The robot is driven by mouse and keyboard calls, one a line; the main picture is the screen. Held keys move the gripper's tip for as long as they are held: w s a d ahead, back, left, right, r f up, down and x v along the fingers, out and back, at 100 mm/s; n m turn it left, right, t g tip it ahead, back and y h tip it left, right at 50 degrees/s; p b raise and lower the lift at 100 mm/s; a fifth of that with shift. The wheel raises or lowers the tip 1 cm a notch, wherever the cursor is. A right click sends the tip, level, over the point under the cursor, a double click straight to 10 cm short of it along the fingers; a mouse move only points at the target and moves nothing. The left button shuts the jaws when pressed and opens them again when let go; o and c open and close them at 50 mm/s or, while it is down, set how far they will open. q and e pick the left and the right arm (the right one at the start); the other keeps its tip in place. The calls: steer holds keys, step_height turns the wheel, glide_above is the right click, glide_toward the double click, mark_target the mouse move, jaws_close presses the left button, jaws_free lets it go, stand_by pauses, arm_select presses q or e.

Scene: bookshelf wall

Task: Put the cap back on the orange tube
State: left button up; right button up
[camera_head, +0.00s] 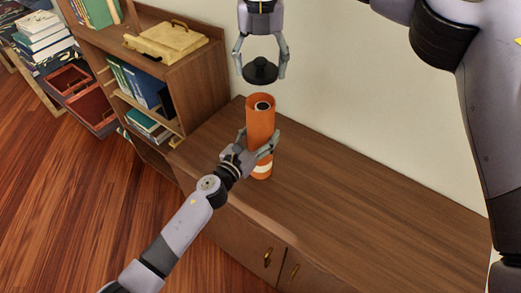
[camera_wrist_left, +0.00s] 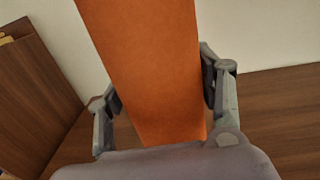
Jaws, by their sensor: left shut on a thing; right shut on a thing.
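The orange tube (camera_head: 260,127) stands upright on the wooden cabinet top, with its open end up and a pale band near its base. Something pale and dark shows inside its mouth. My left gripper (camera_head: 265,152) is shut around the lower part of the tube. In the left wrist view the tube (camera_wrist_left: 150,70) fills the middle between the fingers of my left gripper (camera_wrist_left: 165,105). My right gripper (camera_head: 261,72) points down and is shut on the black cap (camera_head: 260,71). The cap is above the tube's mouth, apart from it.
The cabinet top (camera_head: 370,200) is clear to the right of the tube. A wooden bookshelf (camera_head: 205,85) with books and a tan box (camera_head: 166,40) on top stands at the left. A pale wall (camera_head: 370,100) is behind.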

arm_select(q)
steer(key=shift+c, duration=1.2)
arm_select(e)
steer(key=shift+f, duration=2.5)
steer(key=shift+f, duration=0.85)
steer(key=shift+f, duration=0.65)
steer(key=o, duration=1)
steer(key=shift+r, duration=0.1)
